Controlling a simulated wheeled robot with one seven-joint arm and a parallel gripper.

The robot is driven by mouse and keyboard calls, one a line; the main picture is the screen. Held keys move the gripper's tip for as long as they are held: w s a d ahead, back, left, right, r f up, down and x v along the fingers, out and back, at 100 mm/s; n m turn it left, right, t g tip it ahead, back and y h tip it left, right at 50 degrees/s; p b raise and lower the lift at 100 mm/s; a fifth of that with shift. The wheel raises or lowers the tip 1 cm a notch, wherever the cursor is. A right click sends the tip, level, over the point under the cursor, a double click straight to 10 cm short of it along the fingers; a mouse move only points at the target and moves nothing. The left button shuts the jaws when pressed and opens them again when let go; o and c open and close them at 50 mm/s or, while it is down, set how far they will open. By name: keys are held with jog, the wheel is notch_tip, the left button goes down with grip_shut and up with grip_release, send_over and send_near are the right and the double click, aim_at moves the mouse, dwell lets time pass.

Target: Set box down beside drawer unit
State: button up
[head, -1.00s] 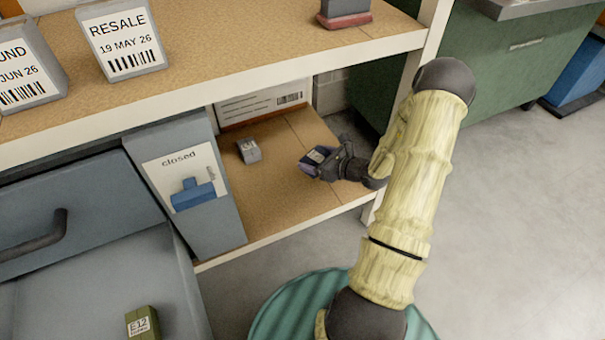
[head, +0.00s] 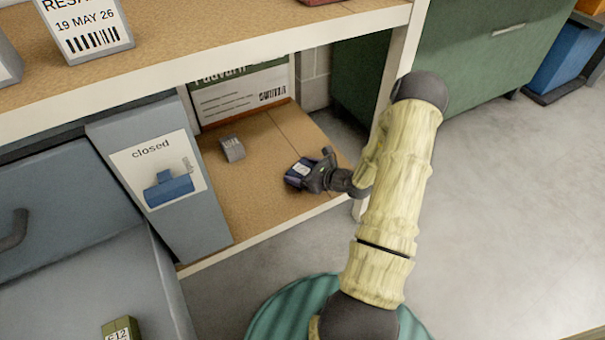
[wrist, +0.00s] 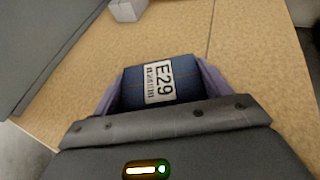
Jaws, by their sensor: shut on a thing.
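A small dark blue box (wrist: 180,84) with a white E29 label sits between the two fingers of my gripper (wrist: 160,90) in the wrist view. In the head view my gripper (head: 297,175) holds the box low over the lower shelf board (head: 262,205), towards its right end. I cannot tell whether the box touches the board. The grey-blue drawer unit (head: 108,160) stands to the left, with a "closed" label on its side panel and a drawer pulled out. Bare board lies between the box and the unit.
A small grey box (head: 232,149) lies on the board behind and left of my gripper. A labelled panel (head: 240,100) stands at the back. The upper shelf (head: 250,45) hangs over, and a white post (head: 400,70) stands at right. An E12 box (head: 121,330) is in the open drawer.

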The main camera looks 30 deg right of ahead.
jog(key=shift+r, duration=0.1)
jog(key=shift+d+f, duration=0.1)
jog(key=shift+f, duration=0.1)
jog(key=o, duration=1)
jog(key=shift+r, duration=0.1)
jog(key=shift+r, duration=0.2)
jog(key=shift+s+d+r+p, duration=0.2)
jog(key=shift+s+p, duration=0.1)
jog(key=shift+p, duration=0.1)
jog(key=p+v, duration=0.5)
jog(key=v, duration=0.5)
jog(key=shift+s, duration=0.15)
jog(key=shift+s+d, duration=0.2)
jog(key=shift+s, duration=0.2)
